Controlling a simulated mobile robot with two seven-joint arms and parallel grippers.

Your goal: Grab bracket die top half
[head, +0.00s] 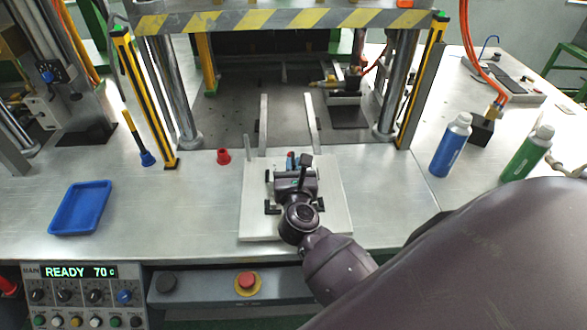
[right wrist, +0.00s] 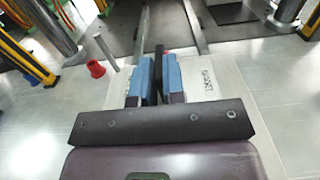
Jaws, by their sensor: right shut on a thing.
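The bracket die (head: 335,215) is a pale flat plate on the bench in front of the press, with black handles near its middle. Its pale top also shows in the right wrist view (right wrist: 228,85), with dark lettering that is partly hidden. My right gripper (head: 293,162) is over the die's middle. In the right wrist view its blue-padded fingers (right wrist: 159,78) are shut on a thin dark upright handle (right wrist: 159,58) of the die top half. The gripper hides much of the die, and I cannot tell whether the top half is raised. My left gripper is not in view.
The press opening, with a striped beam (head: 290,20), is behind the die. A red cup (head: 223,156) stands left of the die, and a blue tray (head: 80,207) farther left. Blue (head: 451,145) and green (head: 527,152) bottles stand at right.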

